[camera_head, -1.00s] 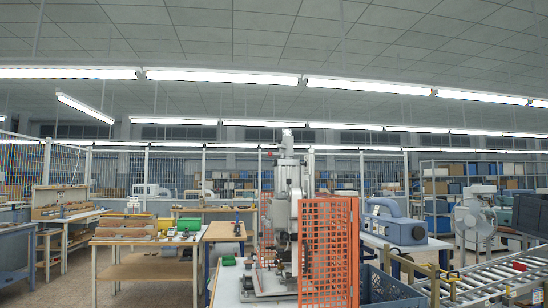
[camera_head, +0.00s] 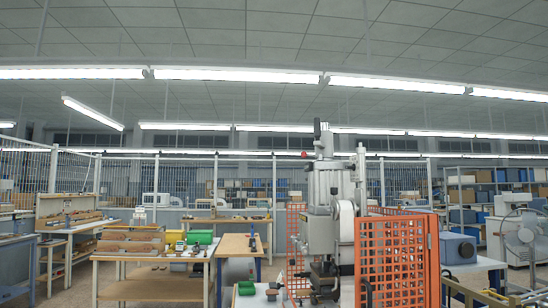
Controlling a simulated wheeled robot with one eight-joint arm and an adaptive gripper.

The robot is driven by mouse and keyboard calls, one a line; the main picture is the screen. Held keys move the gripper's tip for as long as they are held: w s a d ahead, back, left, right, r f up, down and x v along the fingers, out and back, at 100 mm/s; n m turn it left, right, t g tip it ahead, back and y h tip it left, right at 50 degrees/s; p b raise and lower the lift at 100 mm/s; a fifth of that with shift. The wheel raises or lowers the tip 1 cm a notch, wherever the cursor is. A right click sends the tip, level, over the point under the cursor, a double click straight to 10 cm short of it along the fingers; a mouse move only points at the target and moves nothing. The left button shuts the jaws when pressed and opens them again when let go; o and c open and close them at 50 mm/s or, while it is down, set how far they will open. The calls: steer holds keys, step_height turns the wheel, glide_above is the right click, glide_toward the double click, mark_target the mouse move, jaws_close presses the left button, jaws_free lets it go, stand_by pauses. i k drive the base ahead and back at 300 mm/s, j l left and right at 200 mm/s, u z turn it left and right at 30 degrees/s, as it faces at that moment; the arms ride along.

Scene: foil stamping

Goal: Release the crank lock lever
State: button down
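The foil stamping machine (camera_head: 322,205) stands upright right of centre, a tall grey and white press with a round white reel at its right side. A small red knob (camera_head: 304,154) sticks out at its upper left, and a black upright handle (camera_head: 317,128) is on top. Dark parts show low on its front. I cannot tell which part is the crank lock lever; it is too small or hidden at this distance. My gripper is not in view.
Orange mesh guards (camera_head: 392,262) stand at the machine's right, with a narrower one at its left. A wooden workbench (camera_head: 150,262) with bins and boards is to the left. A roller conveyor (camera_head: 530,297) lies at the lower right. Bare floor shows at the far left.

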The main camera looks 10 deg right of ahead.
mark_target(304, 155)
steer(key=i+l+u, duration=0.15)
steer(key=i, duration=0.45)
steer(key=i+u, duration=0.1)
steer(key=i, duration=0.45)
